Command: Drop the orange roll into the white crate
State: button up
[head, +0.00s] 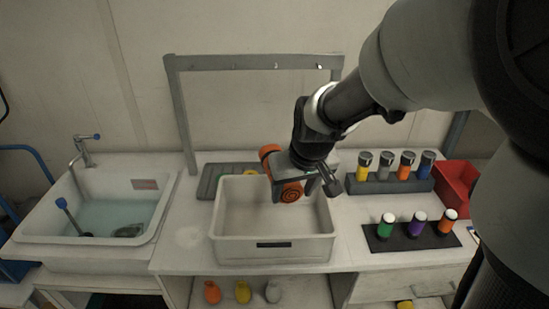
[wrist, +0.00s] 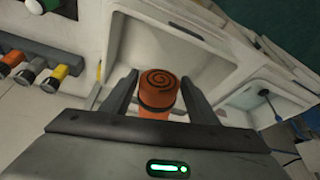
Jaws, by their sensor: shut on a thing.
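The orange roll (head: 291,192), with a dark spiral on its end, is held in my gripper (head: 305,187). In the wrist view the roll (wrist: 158,85) sits between the two dark fingers of my gripper (wrist: 158,98), with a dark band around it. The white crate (head: 272,250) stands on the counter, open at the top and with a dark label on its front. In the head view the roll shows over the right part of the crate's opening. The crate (wrist: 210,22) also lies behind the roll in the wrist view. Its floor looks empty where it shows.
A sink basin (head: 110,207) with water is at the left. A rack of capped cylinders (head: 390,187), a dark mat (head: 410,237) with several more, and a red bin (head: 456,186) are at the right. A grey frame (head: 181,120) stands behind the crate.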

notch_tip(320, 180, down, 5)
jog(key=b, duration=0.3)
jog(key=shift+r, duration=0.1)
jog(key=o, duration=1.4)
jog(key=shift+c, duration=0.2)
jog(key=p+v, duration=0.1)
jog(key=v, duration=1.6)
jog(key=shift+r+p, duration=0.2)
jog(key=shift+p, duration=0.15)
